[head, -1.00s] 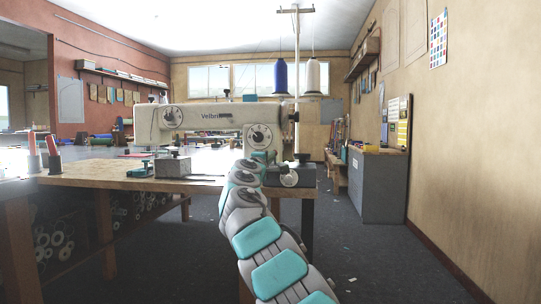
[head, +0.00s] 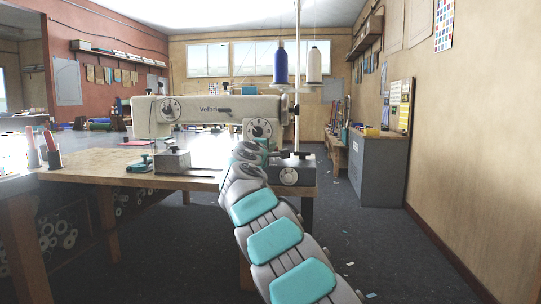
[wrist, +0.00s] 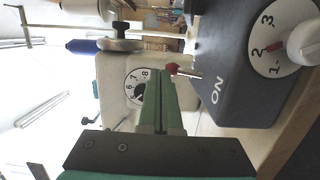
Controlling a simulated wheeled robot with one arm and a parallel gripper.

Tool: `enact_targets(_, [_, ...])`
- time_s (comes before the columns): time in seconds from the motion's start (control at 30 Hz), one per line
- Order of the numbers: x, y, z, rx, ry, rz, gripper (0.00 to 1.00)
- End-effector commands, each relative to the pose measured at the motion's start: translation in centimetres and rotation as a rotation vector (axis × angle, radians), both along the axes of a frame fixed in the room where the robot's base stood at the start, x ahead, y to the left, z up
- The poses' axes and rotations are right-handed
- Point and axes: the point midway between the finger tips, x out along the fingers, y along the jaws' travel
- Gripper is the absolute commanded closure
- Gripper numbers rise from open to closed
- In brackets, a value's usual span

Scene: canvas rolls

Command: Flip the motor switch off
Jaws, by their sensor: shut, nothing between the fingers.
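The motor switch (wrist: 185,72) is a short metal lever with a red tip, sticking out from a dark motor box beside the word ON. No OFF mark is in sight. The dark motor box (wrist: 240,60) also carries a white dial with numbers 1 to 3. In the head view the motor box (head: 291,172) sits at the table's right end, below the sewing machine (head: 205,108). My gripper (wrist: 162,73) has green fingers, shut and empty, with their tips close beside the red tip. I cannot tell whether they touch. In the head view my arm hides the gripper and switch.
A thread stand with a blue spool (head: 280,65) and a white spool (head: 314,66) rises behind the motor box. A teal-handled clamp (head: 140,164) and grey block lie on the wooden table (head: 100,174). A grey cabinet (head: 378,170) stands right, with open floor before it.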

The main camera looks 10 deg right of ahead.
Motion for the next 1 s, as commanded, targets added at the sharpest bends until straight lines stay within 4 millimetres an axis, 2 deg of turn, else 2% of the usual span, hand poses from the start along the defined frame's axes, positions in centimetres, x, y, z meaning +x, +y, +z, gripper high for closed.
enact_targets(0.17, [-0.1, 0.1, 0.1, 0.000, -0.001, 0.000, 1.00])
enact_targets(0.37, [-1.3, 0.7, 1.1, -0.002, -0.002, 0.000, 1.00])
enact_targets(1.0, [-9.1, 5.2, 6.9, -0.001, -0.003, 0.003, 1.00])
